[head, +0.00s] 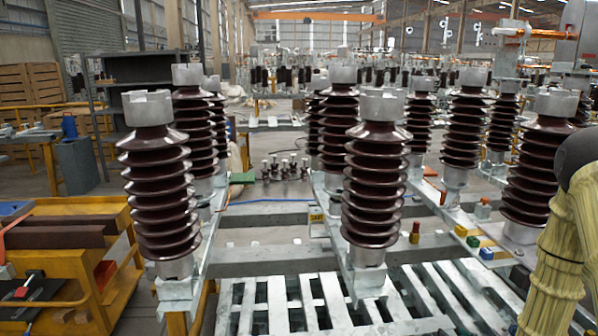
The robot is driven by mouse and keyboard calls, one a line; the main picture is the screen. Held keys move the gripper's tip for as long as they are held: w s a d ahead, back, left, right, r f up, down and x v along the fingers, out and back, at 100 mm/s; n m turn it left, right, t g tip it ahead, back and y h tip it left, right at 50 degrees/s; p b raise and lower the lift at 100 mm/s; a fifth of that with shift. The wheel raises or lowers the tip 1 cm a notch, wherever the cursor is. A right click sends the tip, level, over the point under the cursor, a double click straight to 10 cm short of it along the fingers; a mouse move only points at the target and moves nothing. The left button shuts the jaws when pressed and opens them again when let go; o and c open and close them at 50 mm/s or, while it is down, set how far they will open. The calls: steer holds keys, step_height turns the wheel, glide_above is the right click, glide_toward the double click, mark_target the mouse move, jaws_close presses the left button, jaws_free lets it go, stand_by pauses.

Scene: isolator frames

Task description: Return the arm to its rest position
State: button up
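Part of my arm (555,250) shows at the right edge of the head view, as a pale yellow, ribbed link with a dark grey rounded joint above it. It stands in front of the right-hand insulators and runs out of the picture at the right and bottom. My gripper is outside the view, so its state and anything in it are hidden.
Brown ribbed insulators stand upright on grey metal frames, including a near left one (160,190) and a near middle one (375,185). Another insulator (535,175) is close to my arm. A slatted pallet (290,305) lies low in front. A yellow cart (75,280) stands left.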

steer(key=s+a+f+g+p, duration=0.2)
steer(key=s+a+f+g, duration=0.2)
steer(key=s+a+f, duration=0.3)
steer(key=s+a+f+g+p, duration=0.1)
steer(key=s+a+f+g, duration=0.2)
steer(key=s+a+f, duration=0.45)
steer(key=s+a+g+p, duration=0.1)
steer(key=s+a+g, duration=0.2)
steer(key=s, duration=0.7)
steer(key=s+a+g+p, duration=0.1)
steer(key=s+a+g, duration=0.2)
steer(key=s, duration=0.8)
steer(key=shift+a+f+h, duration=0.3)
steer(key=shift+a+f, duration=0.1)
steer(key=shift+a, duration=0.1)
